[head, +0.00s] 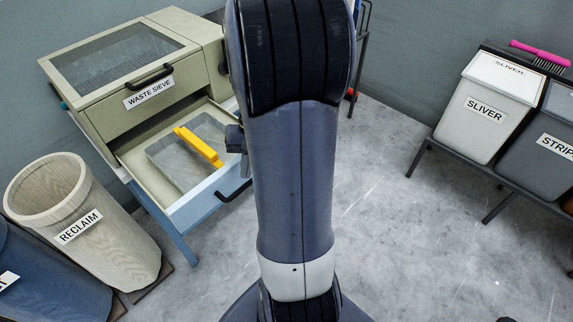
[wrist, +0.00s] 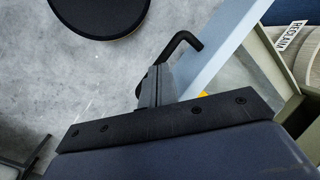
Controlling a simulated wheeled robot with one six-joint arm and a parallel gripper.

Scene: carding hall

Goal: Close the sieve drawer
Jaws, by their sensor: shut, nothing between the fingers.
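The beige waste sieve (head: 150,75) stands at the left in the head view. Its sieve drawer (head: 200,205) is pulled out, with a pale blue front and a black handle (head: 234,192). A yellow bar (head: 198,146) lies in the drawer. In the wrist view the drawer front (wrist: 222,45) runs diagonally, with its handle (wrist: 182,45) on the outer side. My gripper (wrist: 155,82) is shut and empty, close to the handle and drawer front. Whether it touches them I cannot tell. In the head view my arm hides part of the drawer's right side and most of the gripper.
A reclaim bin (head: 75,215) stands left of the drawer, with a blue bin (head: 45,280) beside it. At the right, a sliver bin (head: 487,105) and a dark bin (head: 545,140) stand on a low rack, near a pink brush (head: 540,53). The floor between is clear.

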